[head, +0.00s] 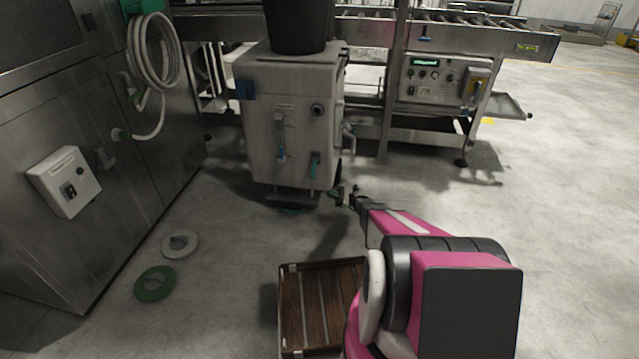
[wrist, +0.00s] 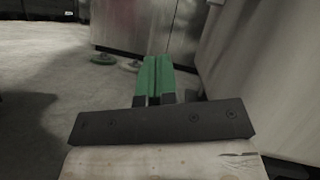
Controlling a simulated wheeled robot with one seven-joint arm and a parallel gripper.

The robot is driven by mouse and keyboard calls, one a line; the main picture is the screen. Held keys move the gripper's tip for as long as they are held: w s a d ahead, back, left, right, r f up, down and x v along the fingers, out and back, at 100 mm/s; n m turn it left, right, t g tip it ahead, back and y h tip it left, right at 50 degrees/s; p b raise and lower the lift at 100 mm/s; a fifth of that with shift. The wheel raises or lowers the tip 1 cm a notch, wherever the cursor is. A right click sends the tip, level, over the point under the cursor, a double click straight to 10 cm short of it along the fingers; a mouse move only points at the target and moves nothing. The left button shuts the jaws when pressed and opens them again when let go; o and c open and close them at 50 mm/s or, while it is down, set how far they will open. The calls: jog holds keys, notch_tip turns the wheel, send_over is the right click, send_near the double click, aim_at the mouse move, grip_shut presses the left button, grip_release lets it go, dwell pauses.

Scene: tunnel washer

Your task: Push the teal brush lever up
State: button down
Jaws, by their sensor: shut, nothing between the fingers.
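The pale machine (head: 290,118) stands in front of me in the head view. A teal lever (head: 314,165) hangs low on the right of its front panel. A second lever (head: 280,135), pale with a blue end, is on the panel to its left. My gripper (head: 336,192) is just right of and below the teal lever in the picture; they look apart. In the wrist view my gripper's green fingers (wrist: 153,78) are pressed together and empty. The lever cannot be made out there; a pale surface (wrist: 265,70) fills the right side.
A black bin (head: 298,25) sits on the machine. A teal disc (head: 291,210) shows under its front. A green disc (head: 155,284) and a white disc (head: 180,244) lie on the floor at left. A slatted wooden piece (head: 318,305) is below. Steel cabinets (head: 90,130) stand left; open floor is at right.

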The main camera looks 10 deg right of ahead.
jog(key=shift+w+d+f+m+t+y, duration=0.2)
jog(key=shift+w+d+f+t+y, duration=0.1)
jog(key=shift+w+d+f, duration=0.25)
jog(key=shift+w+d+f+m+t+y, duration=0.2)
jog(key=shift+w+d+f+y, duration=0.15)
jog(key=shift+d+f, duration=0.3)
jog(key=shift+r, duration=0.15)
